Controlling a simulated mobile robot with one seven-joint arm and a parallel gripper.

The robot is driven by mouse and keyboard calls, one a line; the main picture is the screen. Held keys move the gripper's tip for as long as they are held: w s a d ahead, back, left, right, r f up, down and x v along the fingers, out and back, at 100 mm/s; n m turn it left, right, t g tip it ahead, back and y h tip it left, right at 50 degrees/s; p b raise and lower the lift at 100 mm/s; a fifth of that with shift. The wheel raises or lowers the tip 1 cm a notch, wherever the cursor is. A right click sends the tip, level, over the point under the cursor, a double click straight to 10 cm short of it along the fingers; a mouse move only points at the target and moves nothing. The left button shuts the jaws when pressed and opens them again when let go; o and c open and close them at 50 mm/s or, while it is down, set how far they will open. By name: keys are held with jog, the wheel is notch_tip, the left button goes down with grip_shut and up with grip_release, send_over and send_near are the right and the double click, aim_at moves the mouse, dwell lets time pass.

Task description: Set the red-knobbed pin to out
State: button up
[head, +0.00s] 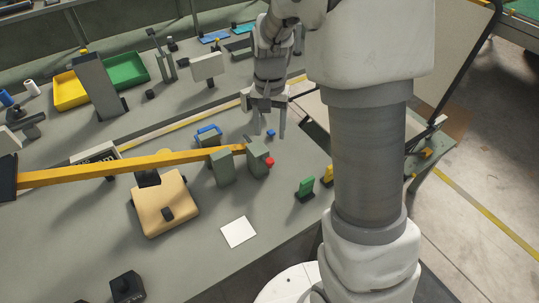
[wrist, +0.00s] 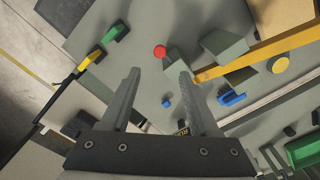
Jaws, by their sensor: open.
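The red-knobbed pin (head: 270,161) shows as a red knob on the right side of a grey-green block (head: 257,157) at the end of a long yellow bar (head: 120,171). In the wrist view the red knob (wrist: 160,51) lies beyond my fingertips, beside the block (wrist: 189,65); its shaft is hidden. My gripper (head: 268,134) points down above the bench, behind the block in the head view. Its two fingers are apart with nothing held between them, as the wrist view (wrist: 159,75) also shows. The gripper is apart from the knob.
A second grey-green block (head: 221,167) stands along the yellow bar. A tan box (head: 165,207) is left of it. Small green (head: 306,188) and yellow (head: 327,173) handles stand near the bench's right edge. A blue part (head: 208,133) lies behind the bar. A white square (head: 238,232) lies in front.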

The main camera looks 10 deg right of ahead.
aim_at(270, 160)
notch_tip(270, 160, down, 11)
jog(key=shift+f, duration=0.1)
dwell(0.3)
grip_shut()
dwell(1.3)
